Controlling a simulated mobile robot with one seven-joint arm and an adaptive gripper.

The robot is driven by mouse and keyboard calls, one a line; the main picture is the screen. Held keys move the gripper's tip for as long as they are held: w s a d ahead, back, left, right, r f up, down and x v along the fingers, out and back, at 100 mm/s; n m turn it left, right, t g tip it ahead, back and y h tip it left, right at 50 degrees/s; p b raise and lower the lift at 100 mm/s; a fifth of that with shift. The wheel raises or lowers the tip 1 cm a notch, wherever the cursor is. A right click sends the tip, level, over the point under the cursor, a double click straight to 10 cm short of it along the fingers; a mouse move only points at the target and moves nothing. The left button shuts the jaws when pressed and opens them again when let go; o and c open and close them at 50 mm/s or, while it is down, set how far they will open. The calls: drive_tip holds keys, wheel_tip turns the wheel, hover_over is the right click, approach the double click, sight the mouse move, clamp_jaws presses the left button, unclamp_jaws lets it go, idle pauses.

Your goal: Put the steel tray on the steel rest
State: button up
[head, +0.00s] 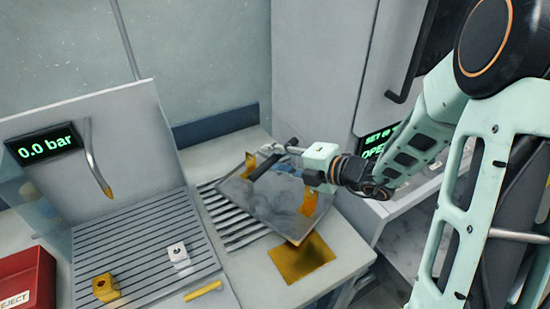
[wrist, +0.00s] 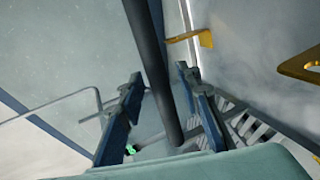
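The steel tray (head: 262,203) is a flat grey plate with upright brass brackets at two ends. It looks tilted, above the grey slatted steel rest (head: 222,213), and hides much of it. I cannot tell whether they touch. My gripper (head: 277,157) is over the tray. In the wrist view, my gripper's fingers (wrist: 160,105) stand apart on both sides of a dark bar (wrist: 155,60), with gaps visible beside it. Slats of the rest show there at the lower right (wrist: 243,125).
A brass square plate (head: 302,259) lies by the tray's near corner. To the left is a larger slatted panel (head: 140,240) with a brass block (head: 106,287), a silver block (head: 178,255), a spout (head: 93,160) and a red reject bin (head: 27,278). A cabinet (head: 322,75) stands behind.

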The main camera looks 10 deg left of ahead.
drive_tip(key=shift+r, duration=0.25)
drive_tip(key=v, duration=1.2)
drive_tip(key=shift+p, duration=0.45)
